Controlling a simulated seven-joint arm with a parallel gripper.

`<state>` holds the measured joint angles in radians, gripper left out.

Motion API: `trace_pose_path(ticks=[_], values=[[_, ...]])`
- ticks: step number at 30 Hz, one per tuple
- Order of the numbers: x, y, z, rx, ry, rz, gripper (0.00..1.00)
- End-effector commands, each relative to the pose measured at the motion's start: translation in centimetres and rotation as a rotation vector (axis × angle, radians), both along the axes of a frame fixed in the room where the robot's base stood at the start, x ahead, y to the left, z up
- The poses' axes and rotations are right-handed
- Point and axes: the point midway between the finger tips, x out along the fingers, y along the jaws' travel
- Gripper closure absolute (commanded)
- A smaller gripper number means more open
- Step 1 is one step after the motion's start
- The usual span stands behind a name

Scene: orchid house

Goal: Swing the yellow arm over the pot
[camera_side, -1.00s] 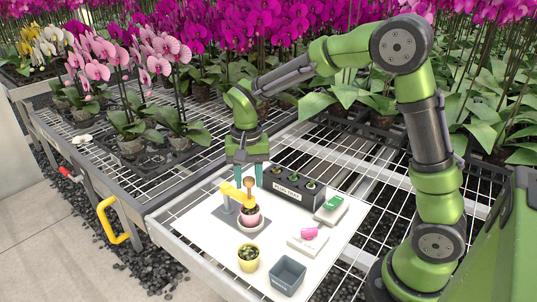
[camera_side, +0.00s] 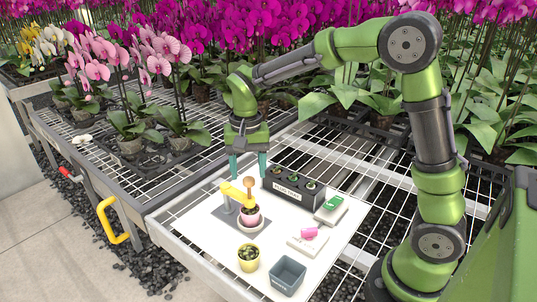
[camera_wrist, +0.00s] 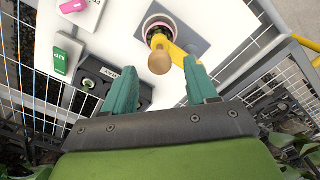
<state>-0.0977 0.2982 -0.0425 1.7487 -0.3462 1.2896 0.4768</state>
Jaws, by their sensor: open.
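The yellow arm (camera_side: 236,193) sits on a grey post and base, with a round wooden knob (camera_side: 249,182) standing at its free end. The pink pot (camera_side: 249,220) is on the same base. In the side view the arm's end appears above the pot; in the wrist view the yellow arm (camera_wrist: 176,52) overlaps the near edge of the pot (camera_wrist: 150,22), and the knob (camera_wrist: 159,63) hides part of it. My gripper (camera_side: 248,174) is open and empty, above and behind the knob. In the wrist view its teal fingers (camera_wrist: 160,84) are apart, with the knob beyond their gap.
A dark tray (camera_side: 294,191) with small plants stands right of the gripper. A green item (camera_side: 334,202) and a pink item (camera_side: 309,233) lie on white blocks. A yellow pot (camera_side: 248,257) and a grey bin (camera_side: 288,275) stand near the front of the white board (camera_side: 195,219).

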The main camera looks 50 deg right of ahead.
Motion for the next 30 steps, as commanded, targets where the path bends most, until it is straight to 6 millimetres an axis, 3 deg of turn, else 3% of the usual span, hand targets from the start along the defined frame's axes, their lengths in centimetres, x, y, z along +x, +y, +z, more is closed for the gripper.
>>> trace_pose_path(ticks=[15,28,30], values=[[0.0,0.0,4.0,0.000,-0.001,0.000,0.43],[0.2,0.0,4.2,-0.001,-0.008,0.022,0.43],[0.0,0.1,3.4,0.005,-0.013,0.073,0.43]])
